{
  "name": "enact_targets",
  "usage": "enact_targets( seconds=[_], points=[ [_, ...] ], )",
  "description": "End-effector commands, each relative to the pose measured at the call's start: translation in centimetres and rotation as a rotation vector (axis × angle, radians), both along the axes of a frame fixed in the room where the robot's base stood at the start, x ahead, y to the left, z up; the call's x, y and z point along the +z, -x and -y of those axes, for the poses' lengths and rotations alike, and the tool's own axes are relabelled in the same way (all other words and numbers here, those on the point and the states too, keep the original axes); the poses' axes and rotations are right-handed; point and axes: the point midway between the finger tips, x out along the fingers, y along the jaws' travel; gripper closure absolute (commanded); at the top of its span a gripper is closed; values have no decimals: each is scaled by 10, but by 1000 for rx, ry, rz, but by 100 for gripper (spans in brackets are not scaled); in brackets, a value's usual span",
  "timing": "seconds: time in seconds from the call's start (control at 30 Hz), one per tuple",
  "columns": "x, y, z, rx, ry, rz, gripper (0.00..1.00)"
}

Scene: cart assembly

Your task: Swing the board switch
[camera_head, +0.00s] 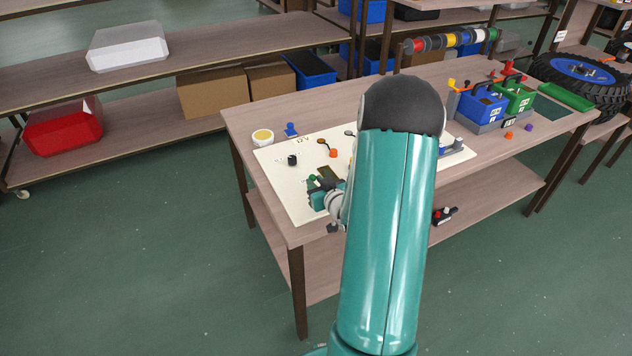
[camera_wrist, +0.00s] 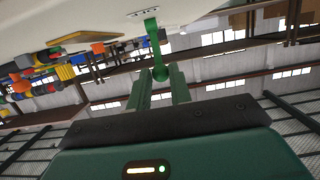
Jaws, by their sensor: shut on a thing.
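The cream board (camera_head: 283,187) lies on the near left part of the wooden table, partly hidden behind my teal arm. My gripper (camera_head: 320,187) is low over the board's near part. In the wrist view the board (camera_wrist: 60,18) fills the top edge, and the green switch lever (camera_wrist: 152,38) sticks out from it, ending in a round knob. My gripper (camera_wrist: 161,80) has its two green fingers on either side of this knob and is shut on it. In the head view the switch is too small and covered to make out well.
A yellow-topped round tub (camera_head: 262,137) and a blue piece (camera_head: 291,129) stand by the board's far edge. A black knob (camera_head: 292,160) and an orange one (camera_head: 333,153) are on the board. Blue and green bins (camera_head: 482,106) and a tyre (camera_head: 580,75) are at the right.

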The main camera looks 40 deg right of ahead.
Motion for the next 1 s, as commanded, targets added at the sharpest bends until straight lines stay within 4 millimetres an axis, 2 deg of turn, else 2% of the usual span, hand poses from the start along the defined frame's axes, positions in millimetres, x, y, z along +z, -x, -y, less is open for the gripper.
enact_targets(
  seconds=[0.57, 0.6, 0.7, 1.0],
  points=[
    [-5, 9, -2, -1, -1, -4, 93],
    [-5, 9, -2, -1, -1, -4, 72],
    [-4, 9, -2, -1, -1, -3, 54],
    [-3, 9, -3, 0, 0, -1, 54]
  ],
)
